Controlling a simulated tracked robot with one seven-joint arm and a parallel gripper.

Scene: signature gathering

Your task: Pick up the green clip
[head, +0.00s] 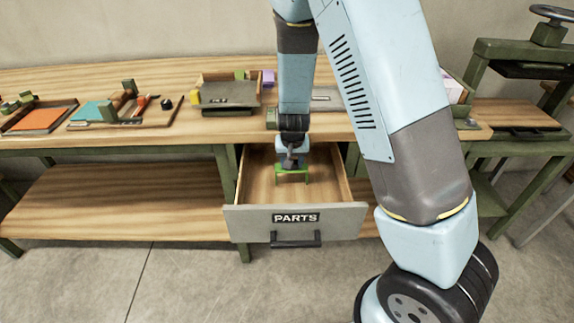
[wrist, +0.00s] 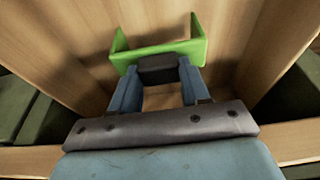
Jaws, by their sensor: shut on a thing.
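The green clip (wrist: 158,53) is a bright green bracket with two bent ends, seen in the wrist view at the tips of my gripper (wrist: 158,70). In the head view the clip (head: 292,170) shows inside the open drawer marked PARTS (head: 296,218), under my gripper (head: 292,163).
A small tray (head: 229,93), an orange sheet (head: 40,118) and tools stand on the bench top. A green press (head: 520,60) is at the right.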

